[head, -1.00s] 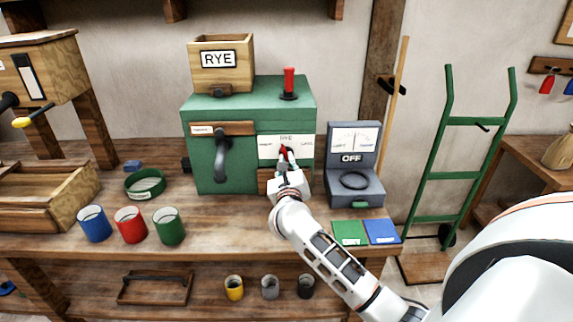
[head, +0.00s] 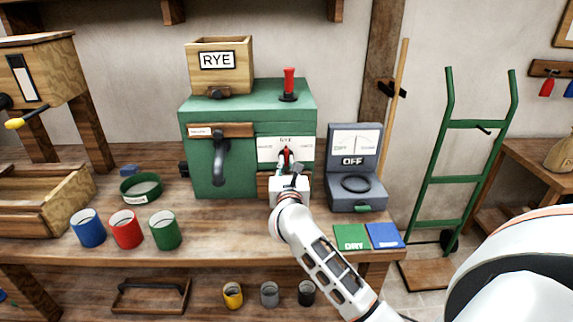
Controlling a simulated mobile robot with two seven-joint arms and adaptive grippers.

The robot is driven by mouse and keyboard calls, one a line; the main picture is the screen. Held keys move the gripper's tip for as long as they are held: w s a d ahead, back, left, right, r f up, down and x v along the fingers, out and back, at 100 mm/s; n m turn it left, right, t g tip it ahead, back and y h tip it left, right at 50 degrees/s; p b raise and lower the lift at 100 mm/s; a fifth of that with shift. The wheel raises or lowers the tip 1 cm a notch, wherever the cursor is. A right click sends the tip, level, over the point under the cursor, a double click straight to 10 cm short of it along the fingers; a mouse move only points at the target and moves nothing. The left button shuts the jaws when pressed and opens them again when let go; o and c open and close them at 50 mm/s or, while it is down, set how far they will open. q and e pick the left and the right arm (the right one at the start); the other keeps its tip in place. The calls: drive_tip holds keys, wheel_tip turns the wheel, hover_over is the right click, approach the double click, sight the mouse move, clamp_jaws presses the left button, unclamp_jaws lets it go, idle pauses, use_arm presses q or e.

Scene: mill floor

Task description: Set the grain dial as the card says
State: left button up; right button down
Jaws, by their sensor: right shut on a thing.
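A green mill (head: 245,118) stands on the bench. The card (head: 217,60) on the wooden hopper box on top of it reads RYE. The white dial plate (head: 268,149) is on the mill's front, with RYE at its top and small labels left and right that I cannot read clearly. The red dial pointer (head: 285,153) stands about upright, towards RYE. My right gripper (head: 287,170) is shut on the dial's pointer knob, and its fingers hide the lower part of it. My left gripper is not in view.
A red-topped lever (head: 289,84) stands on the mill and a dark crank handle (head: 219,158) is at its front left. Blue, red and green cups (head: 166,230) stand on the left.

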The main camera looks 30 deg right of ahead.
drive_tip(key=c, duration=2.1)
unclamp_jaws()
drive_tip(key=shift+c, duration=0.2)
drive_tip(key=v, duration=1.2)
drive_tip(key=shift+s, duration=0.15)
